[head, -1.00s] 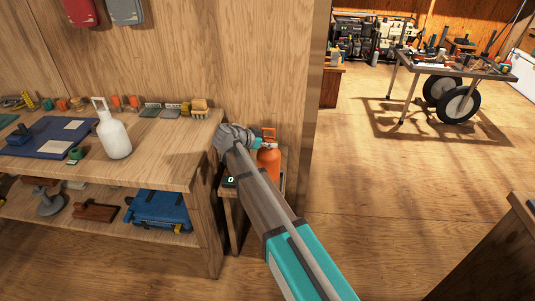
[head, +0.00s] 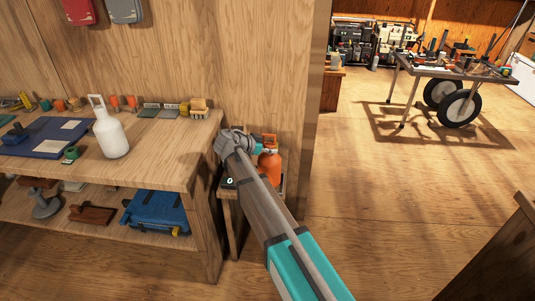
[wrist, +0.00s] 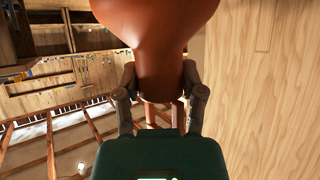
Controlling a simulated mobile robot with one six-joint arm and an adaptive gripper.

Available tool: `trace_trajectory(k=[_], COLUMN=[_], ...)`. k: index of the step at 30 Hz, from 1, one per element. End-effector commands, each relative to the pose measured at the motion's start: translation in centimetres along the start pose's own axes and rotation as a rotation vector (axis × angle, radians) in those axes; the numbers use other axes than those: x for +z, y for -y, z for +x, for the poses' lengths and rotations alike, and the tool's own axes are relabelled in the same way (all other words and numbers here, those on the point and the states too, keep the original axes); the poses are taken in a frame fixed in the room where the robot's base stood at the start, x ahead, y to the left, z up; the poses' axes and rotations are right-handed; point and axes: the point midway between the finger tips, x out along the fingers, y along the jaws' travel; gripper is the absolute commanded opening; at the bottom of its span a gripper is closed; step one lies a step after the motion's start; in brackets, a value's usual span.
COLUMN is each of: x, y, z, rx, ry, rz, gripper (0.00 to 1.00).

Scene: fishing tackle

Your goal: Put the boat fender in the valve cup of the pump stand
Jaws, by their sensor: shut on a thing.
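The boat fender (head: 269,167) is orange and rounded, with a narrow neck and a loop handle on top. My gripper (head: 262,147) is shut on the fender's neck and holds it upright over or on the pump stand. In the wrist view, the fender's orange body (wrist: 155,20) fills the top, and its neck sits between the two fingers of my gripper (wrist: 160,98).
A wooden workbench (head: 180,140) on the left holds a white bottle-shaped item (head: 110,135), a blue mat and small tackle. A blue case (head: 157,211) lies on its lower shelf. A wooden wall stands behind the stand. The floor to the right is open, up to a wheeled cart (head: 450,72).

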Motion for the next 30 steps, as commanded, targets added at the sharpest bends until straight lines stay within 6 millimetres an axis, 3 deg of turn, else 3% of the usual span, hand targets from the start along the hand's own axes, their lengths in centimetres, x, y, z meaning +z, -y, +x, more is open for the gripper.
trace_trajectory(k=[17,18,23,30], x=[0.71,0.71,0.68,0.68], y=[0.01,0.01,0.01,0.02], z=[0.37,0.36,0.33,0.32], rx=[0.000,0.000,-0.001,-0.001], ry=[-0.002,0.000,0.000,0.000], rz=[0.000,0.000,0.000,0.000], gripper=[0.00,0.56,0.85,0.86])
